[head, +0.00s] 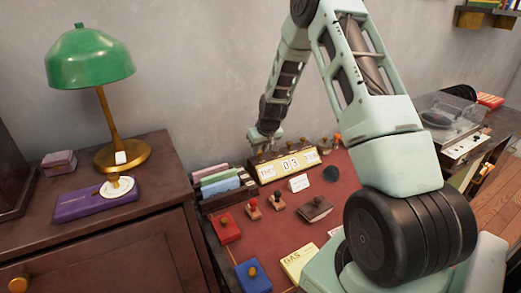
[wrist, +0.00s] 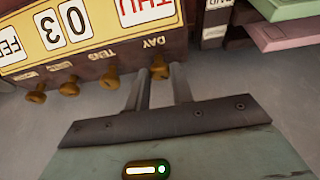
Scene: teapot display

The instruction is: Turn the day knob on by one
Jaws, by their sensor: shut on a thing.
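The desk calendar (head: 284,176) stands on the red desk top at the back. Its windows read THU, 03 and FEB in the head view. The calendar also shows upside down in the wrist view (wrist: 95,62), with several brass knobs along its edge. The day knob (wrist: 159,68) is beside the word DAY, at the THU end. My gripper (wrist: 160,76) has its two fingers on either side of this knob and is shut on it. In the head view my gripper (head: 258,146) is at the calendar's left end, and the knob there is too small to make out.
A file rack (head: 222,186) stands close to the calendar's left. Stamps (head: 254,209), a red box (head: 226,229) and a brown blotter (head: 315,209) lie in front. A green lamp (head: 92,57) stands on the cabinet at left. The wall is behind.

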